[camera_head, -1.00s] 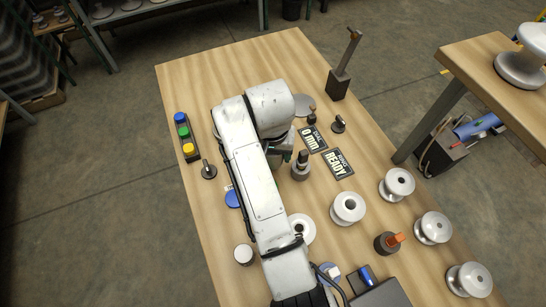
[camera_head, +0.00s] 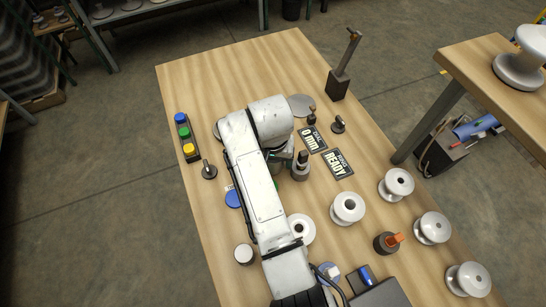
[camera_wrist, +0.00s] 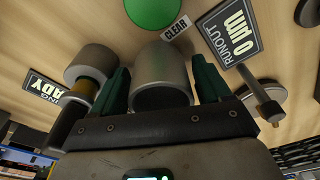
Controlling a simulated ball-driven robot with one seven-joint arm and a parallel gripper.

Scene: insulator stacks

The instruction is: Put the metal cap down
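In the wrist view the metal cap (camera_wrist: 161,78) is a grey, hollow cylinder with its open end toward the camera. In the head view my arm hides the cap and most of my gripper; only a bit of green finger shows beside the dark-topped grey post (camera_head: 301,168). I cannot tell how high the cap is above the table.
A green disc (camera_wrist: 152,10) by a CLEAR label lies beyond the cap. The runout sign (camera_wrist: 232,32) and a dial stand (camera_wrist: 264,102) are to the right. A grey cylinder (camera_wrist: 90,64) stands left. Several white insulators (camera_head: 347,208) occupy the table's right side.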

